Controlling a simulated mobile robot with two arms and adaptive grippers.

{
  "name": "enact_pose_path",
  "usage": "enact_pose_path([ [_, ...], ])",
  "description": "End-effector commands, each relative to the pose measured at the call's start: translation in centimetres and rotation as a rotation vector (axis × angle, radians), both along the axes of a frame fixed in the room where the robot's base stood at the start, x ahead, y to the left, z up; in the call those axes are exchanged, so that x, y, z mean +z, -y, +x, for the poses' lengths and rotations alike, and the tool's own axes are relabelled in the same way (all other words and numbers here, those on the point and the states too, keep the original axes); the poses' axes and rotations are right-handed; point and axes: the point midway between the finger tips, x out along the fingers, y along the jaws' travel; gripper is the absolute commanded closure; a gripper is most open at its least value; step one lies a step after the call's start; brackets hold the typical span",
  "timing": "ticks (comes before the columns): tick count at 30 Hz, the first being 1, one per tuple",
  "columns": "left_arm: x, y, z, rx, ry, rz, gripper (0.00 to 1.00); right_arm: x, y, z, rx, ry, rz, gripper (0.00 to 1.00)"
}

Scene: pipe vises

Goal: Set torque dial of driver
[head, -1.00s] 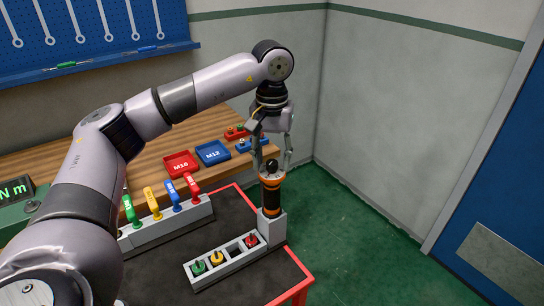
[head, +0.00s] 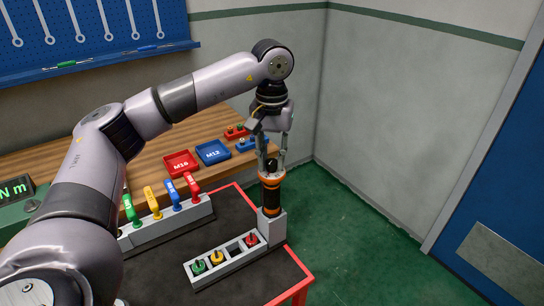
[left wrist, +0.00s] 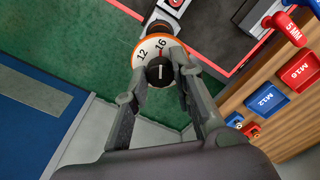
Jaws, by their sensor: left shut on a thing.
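The driver (head: 271,198) is black with orange bands and stands upright in a grey holder (head: 273,228) at the cart's far right corner. In the left wrist view its orange-edged white scale ring (left wrist: 148,48) shows the numbers 12 and 16. A black knob with a white mark (left wrist: 159,72) sits in the middle of the ring. My left gripper (head: 271,170) points straight down over the driver and is shut on the knob. In the left wrist view the two fingers (left wrist: 160,77) flank the knob. My right gripper is not in view.
A grey rack (head: 222,261) with green, yellow and red pieces and one empty square lies before the driver. Several coloured-handled tools stand in another rack (head: 167,222). Red M16 (head: 181,164) and blue M12 (head: 213,152) trays sit on the wooden bench (head: 140,170).

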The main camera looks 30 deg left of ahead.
Motion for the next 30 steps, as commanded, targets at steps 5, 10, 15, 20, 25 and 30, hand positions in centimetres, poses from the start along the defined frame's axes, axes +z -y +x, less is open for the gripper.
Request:
enact_pose_path([
  [5,0.02,0.01,0.02,0.026,0.000,-0.001,1.00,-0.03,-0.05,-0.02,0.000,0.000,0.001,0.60],
  [10,-0.02,0.03,0.01,0.099,-0.001,0.000,1.00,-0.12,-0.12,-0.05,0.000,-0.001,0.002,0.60],
  [15,0.02,0.03,0.05,0.212,0.000,-0.001,1.00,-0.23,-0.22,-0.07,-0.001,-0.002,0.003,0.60],
  [20,0.03,0.01,0.05,0.250,0.000,0.000,1.00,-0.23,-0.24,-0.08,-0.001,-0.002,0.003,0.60],
  [25,0.04,0.01,0.05,0.253,0.001,0.001,1.00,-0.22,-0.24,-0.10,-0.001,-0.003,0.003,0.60],
  [30,0.05,0.01,0.05,0.252,0.001,0.001,1.00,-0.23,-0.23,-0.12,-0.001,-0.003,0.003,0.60],
])
